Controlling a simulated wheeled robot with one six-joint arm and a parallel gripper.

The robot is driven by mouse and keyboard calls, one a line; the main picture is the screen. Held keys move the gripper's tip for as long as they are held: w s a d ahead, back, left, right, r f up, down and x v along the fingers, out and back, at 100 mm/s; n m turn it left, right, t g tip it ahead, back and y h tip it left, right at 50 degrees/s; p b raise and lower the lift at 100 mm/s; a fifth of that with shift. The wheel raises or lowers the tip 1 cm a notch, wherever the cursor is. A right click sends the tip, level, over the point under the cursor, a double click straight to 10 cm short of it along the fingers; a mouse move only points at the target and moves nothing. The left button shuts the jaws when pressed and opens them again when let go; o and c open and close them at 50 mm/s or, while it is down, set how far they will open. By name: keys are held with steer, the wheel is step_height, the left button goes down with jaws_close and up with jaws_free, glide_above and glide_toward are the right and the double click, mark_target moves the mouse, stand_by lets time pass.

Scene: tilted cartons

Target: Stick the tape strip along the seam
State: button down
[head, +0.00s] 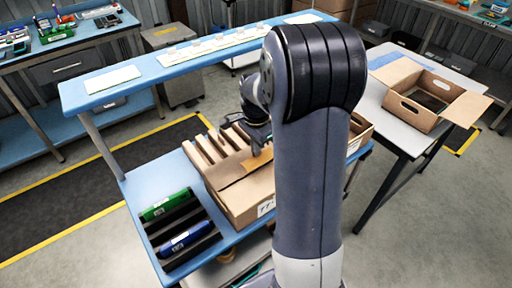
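A brown carton (243,196) sits tilted on the blue workbench, with a printed label on its near side. Its top shows flat flaps at the near part and several upright cardboard slats at the far left. A seam runs across the top. A yellowish-tan strip (259,159), which looks like the tape, is at the carton's top just below my gripper (257,143). My gripper is low over the carton, close to the strip. Its fingertips are small and dark, so whether they hold the strip is unclear. My arm hides the carton's right part.
A black rack on the blue bench (137,187) holds a green item (167,205) and a blue item (187,237), left of the carton. A raised blue shelf (135,76) runs behind. An open carton (418,112) stands on a grey table at right.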

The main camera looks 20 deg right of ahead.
mark_target(260, 157)
steer(key=shift+r+p, duration=1.1)
steer(key=shift+r, duration=0.5)
steer(key=shift+f, duration=0.1)
steer(key=shift+a+f+b, duration=0.15)
steer(key=shift+f+b, duration=2.2)
steer(key=shift+f, duration=0.95)
steer(key=shift+f, duration=0.2)
steer(key=c, duration=1.6)
jaws_free()
steer(key=shift+r, duration=0.1)
